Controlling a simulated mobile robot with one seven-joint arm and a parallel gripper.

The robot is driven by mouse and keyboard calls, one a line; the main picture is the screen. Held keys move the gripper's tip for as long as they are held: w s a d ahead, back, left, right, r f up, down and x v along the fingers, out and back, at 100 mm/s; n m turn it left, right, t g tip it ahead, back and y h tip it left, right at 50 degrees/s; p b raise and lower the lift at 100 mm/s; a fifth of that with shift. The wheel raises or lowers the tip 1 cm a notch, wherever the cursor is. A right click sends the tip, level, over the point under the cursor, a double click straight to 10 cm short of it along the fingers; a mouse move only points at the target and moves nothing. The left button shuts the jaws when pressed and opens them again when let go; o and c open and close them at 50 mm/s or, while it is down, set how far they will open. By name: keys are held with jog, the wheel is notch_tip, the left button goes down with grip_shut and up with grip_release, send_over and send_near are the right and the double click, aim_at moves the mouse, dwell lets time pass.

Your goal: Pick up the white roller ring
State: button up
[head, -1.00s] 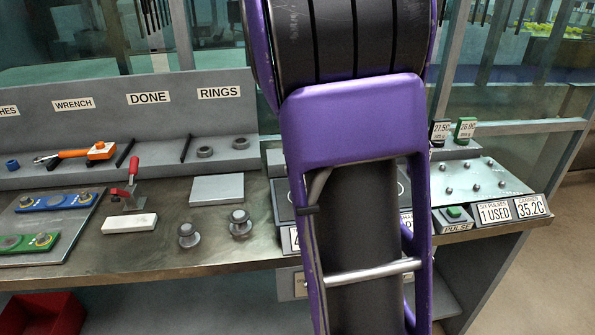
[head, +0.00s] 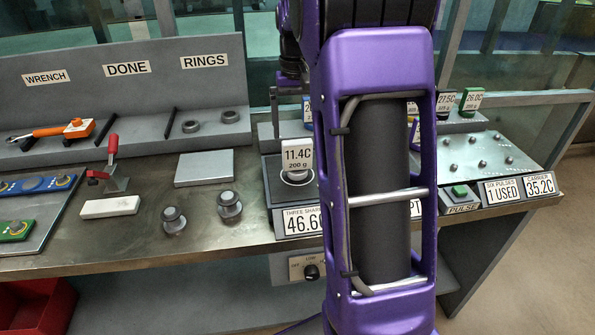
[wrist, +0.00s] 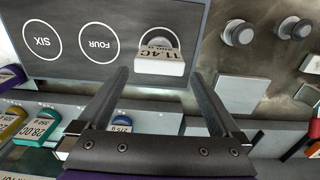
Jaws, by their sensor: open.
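My gripper (wrist: 158,73) is open and empty. Its fingers lie on either side of the tag in the wrist picture; the height gap is unclear. In the head view my arm hides much of the gripper.
Two grey knob-like parts (head: 229,207) (head: 173,220) stand left of the panel. Tagged coloured blocks (head: 471,100) stand behind on the right. A flat grey plate (head: 205,168) lies on the bench.

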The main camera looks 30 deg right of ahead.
aim_at(297, 168)
notch_tip(297, 168, down, 8)
jog(key=shift+b, duration=0.75)
jog(key=shift+r, duration=0.1)
jog(key=c, duration=1.3)
